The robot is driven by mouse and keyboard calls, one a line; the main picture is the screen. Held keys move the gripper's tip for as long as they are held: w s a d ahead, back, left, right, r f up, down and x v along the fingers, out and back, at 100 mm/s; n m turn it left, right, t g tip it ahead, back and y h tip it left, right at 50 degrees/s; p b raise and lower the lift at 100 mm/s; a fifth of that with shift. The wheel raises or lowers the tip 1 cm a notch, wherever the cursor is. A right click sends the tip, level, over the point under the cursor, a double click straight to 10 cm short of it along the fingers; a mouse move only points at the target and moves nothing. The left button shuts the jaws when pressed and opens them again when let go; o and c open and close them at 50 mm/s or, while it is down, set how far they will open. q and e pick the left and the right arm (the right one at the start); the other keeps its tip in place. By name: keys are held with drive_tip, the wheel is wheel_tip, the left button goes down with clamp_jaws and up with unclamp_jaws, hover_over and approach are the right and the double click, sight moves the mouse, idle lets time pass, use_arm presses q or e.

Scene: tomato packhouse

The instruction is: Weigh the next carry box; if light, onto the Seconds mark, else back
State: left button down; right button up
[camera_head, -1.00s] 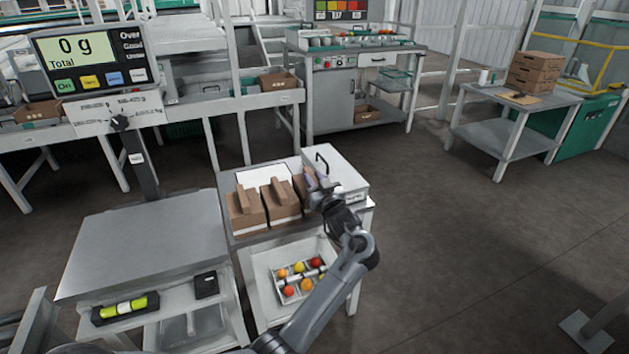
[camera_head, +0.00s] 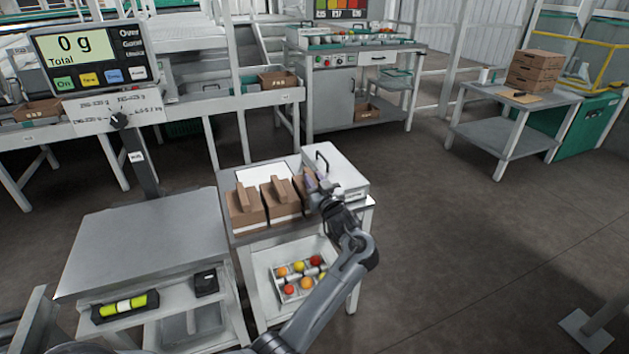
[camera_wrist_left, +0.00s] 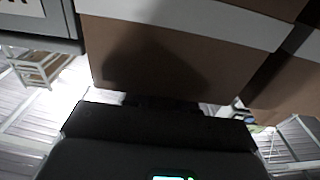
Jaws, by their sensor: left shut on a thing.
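Three brown carry boxes stand in a row on a small stand (camera_head: 240,239): the left box (camera_head: 245,209), the middle box (camera_head: 281,204) and the right box (camera_head: 299,186), partly hidden by my arm. My left gripper (camera_head: 314,188) is at the right box and shut on it; its fingertips are hard to make out. In the left wrist view a brown box wall with a white band (camera_wrist_left: 165,55) fills the top, close to the gripper. The bench scale's plate (camera_head: 150,235) is empty, and its display (camera_head: 83,55) reads 0 g. I cannot make out a Seconds mark.
A grey-white case with a handle (camera_head: 338,174) stands close right of the boxes. A tray of tomatoes (camera_head: 303,278) lies on the shelf below. A yellow-green level (camera_head: 125,305) lies under the scale plate. Stacked boxes (camera_head: 534,72) are on a far table.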

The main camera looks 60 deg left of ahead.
use_arm(q)
drive_tip(key=c, duration=0.8)
unclamp_jaws()
drive_tip(key=shift+c, duration=0.2)
drive_tip(key=shift+f, duration=0.1)
